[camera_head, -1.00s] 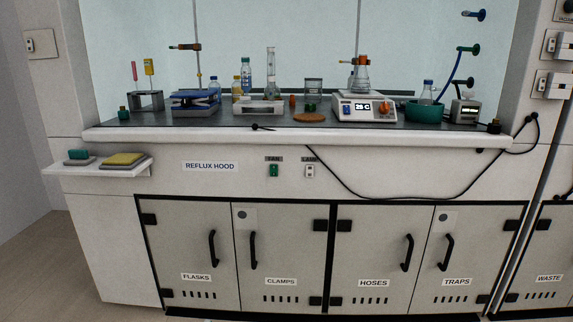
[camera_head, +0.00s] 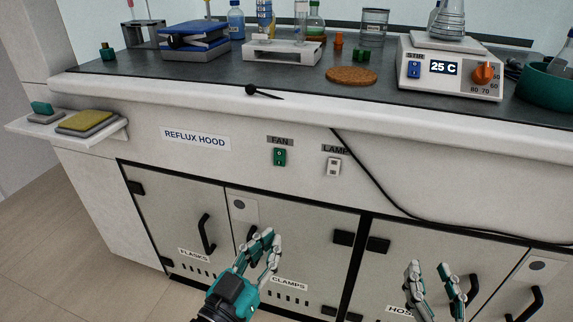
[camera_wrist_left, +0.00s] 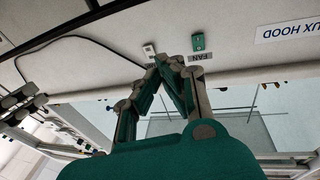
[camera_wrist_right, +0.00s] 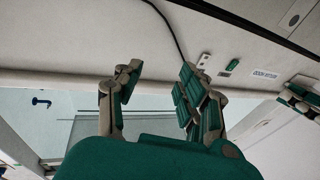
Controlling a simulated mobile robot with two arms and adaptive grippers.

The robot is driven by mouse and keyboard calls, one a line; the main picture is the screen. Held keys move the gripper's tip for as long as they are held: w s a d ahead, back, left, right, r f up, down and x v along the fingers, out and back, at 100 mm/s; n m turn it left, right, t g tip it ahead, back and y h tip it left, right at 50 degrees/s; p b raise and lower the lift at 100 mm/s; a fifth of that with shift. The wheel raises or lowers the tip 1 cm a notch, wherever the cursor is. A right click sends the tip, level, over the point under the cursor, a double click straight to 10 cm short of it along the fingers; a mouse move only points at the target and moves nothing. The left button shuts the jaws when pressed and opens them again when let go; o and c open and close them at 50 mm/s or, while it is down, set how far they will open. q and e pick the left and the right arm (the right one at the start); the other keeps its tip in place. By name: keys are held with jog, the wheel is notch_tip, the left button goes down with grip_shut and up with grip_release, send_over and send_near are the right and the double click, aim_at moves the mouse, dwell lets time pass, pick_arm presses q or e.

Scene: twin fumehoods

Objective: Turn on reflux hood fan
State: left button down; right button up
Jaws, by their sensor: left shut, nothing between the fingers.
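The green fan switch (camera_head: 279,157) sits under the FAN label (camera_head: 280,141) on the hood's front panel, right of the REFLUX HOOD label (camera_head: 196,138). It also shows in the left wrist view (camera_wrist_left: 198,42) and the right wrist view (camera_wrist_right: 231,65). My left gripper (camera_head: 268,240) is shut and empty, below the fan switch and in front of the CLAMPS door. In the left wrist view its fingertips (camera_wrist_left: 170,62) meet, apart from the switch. My right gripper (camera_head: 430,268) is open and empty, lower right in front of the HOSES door.
The white lamp switch (camera_head: 334,167) is just right of the fan switch. A black cable (camera_head: 375,180) hangs across the panel further right. A shelf with sponges (camera_head: 88,122) juts out at left. Glassware and a stirrer hotplate (camera_head: 448,72) stand on the worktop above.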

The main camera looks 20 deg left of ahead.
pick_arm(q)
jog(key=shift+s, duration=0.25)
pick_arm(e)
jog(key=shift+s+a, duration=0.1)
jog(key=shift+s, duration=0.15)
jog(key=s+d+f+g+h+p, duration=0.1)
jog(key=s+d+f+g+p, duration=0.1)
jog(key=f+g, duration=0.25)
jog(key=s+d+f+g+h+p, duration=0.1)
jog(key=s+f+g+p, duration=0.15)
jog(key=f, duration=0.35)
pick_arm(q)
jog(key=w+a+f+n+t+y+p, duration=0.2)
jog(key=w+a+t+y, duration=0.1)
jog(key=t, duration=0.3)
jog(key=shift+w+a+t+y, duration=0.4)
jog(key=shift+w, duration=0.25)
pick_arm(e)
jog(key=s+d+f+g+h, duration=0.1)
jog(key=s+d+f+g, duration=0.1)
jog(key=s, duration=0.4)
jog(key=s+d+f+g+h, duration=0.1)
jog(key=s+d+f+g, duration=0.1)
jog(key=s+f+g, duration=0.2)
jog(key=shift+s+f+m+g, duration=0.25)
jog(key=shift+s+m+g, duration=0.15)
jog(key=shift+s+g, duration=0.6)
jog(key=shift+w, duration=0.15)
